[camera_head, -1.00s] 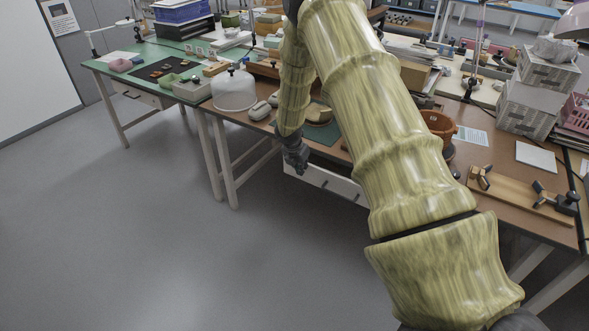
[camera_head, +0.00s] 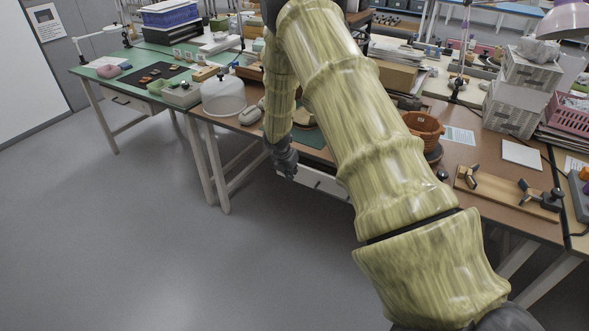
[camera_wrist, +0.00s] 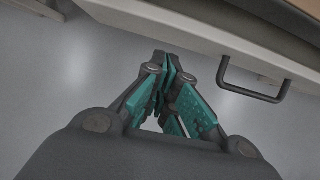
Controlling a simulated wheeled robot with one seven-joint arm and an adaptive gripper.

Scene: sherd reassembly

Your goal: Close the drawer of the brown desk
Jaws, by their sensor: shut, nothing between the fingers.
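The brown desk (camera_head: 458,155) stands at the middle and right of the head view. Its white drawer (camera_head: 326,183) shows below the front edge, partly hidden by my arm. In the wrist view the drawer front (camera_wrist: 190,38) crosses the top, with a dark bar handle (camera_wrist: 252,94) at right. A grey strip behind the front suggests the drawer stands partly out; how far is unclear. My gripper (camera_head: 289,174) is by the left end of the drawer, pointing down. In the wrist view its teal fingers (camera_wrist: 170,68) are together and empty, left of the handle, with no clear contact.
A green-topped table (camera_head: 112,75) adjoins at left. The brown desktop carries a white dome (camera_head: 223,97), an orange basket (camera_head: 424,128) and a wooden clamp board (camera_head: 505,192). White boxes (camera_head: 513,108) stand at right. The grey floor (camera_head: 130,240) in front is clear.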

